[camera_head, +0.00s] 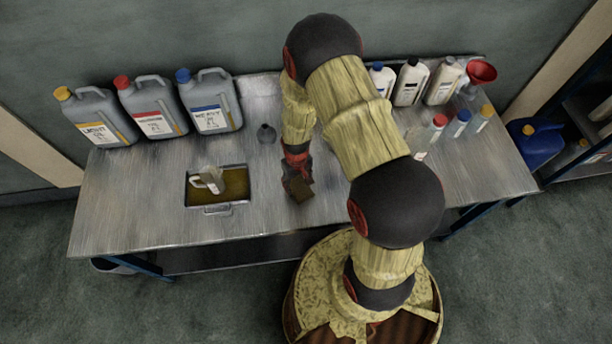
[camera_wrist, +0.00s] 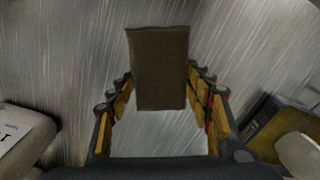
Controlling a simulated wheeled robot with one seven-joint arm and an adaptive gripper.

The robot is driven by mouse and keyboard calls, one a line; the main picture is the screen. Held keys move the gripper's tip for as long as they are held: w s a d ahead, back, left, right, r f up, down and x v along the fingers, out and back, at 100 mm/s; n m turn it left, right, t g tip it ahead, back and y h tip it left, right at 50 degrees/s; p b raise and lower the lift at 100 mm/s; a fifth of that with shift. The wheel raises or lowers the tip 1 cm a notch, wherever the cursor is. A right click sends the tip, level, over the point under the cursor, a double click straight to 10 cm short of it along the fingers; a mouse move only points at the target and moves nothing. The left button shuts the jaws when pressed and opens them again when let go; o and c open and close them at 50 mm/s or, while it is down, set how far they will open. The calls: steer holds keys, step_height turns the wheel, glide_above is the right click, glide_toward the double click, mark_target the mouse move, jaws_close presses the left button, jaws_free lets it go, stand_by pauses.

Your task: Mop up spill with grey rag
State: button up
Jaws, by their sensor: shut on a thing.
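My gripper (camera_head: 297,178) is low over the middle of the metal bench, right of the sunken tray. It is shut on a flat, rectangular, dark grey-brown rag (camera_head: 302,191). In the wrist view the rag (camera_wrist: 158,65) stands out between the fingers of my gripper (camera_wrist: 160,85), with bare brushed metal around it. I cannot tell whether the rag touches the bench top. No distinct spill shows on the visible metal; my arm and the rag hide part of the bench.
The sunken tray (camera_head: 243,208) holds brown liquid and a pale jug (camera_head: 211,180). Bottles (camera_head: 410,84) and a red funnel (camera_head: 482,72) stand at the right. Bare metal lies around my gripper.

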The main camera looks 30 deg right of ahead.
mark_target(303, 178)
steer(key=shift+s+a, duration=0.15)
steer(key=shift+a, duration=0.75)
steer(key=d+b, duration=0.1)
steer(key=d, duration=0.9)
steer(key=w+a, duration=0.1)
steer(key=a, duration=0.2)
steer(key=w+a, duration=0.1)
steer(key=a, duration=0.2)
steer(key=w+a, duration=0.2)
steer(key=a, duration=0.2)
steer(key=shift+b, duration=0.3)
steer(key=d+b, duration=0.1)
steer(key=d, duration=0.9)
steer(key=shift+s+a+p, duration=0.15)
steer(key=shift+s+a, duration=0.2)
steer(key=shift+a, duration=0.5)
steer(key=shift+s+a+p, duration=0.1)
steer(key=shift+s+a, duration=0.2)
steer(key=shift+a, duration=0.55)
steer(key=shift+s+a+p, duration=0.15)
steer(key=shift+s+a, duration=0.2)
steer(key=shift+a, duration=0.5)
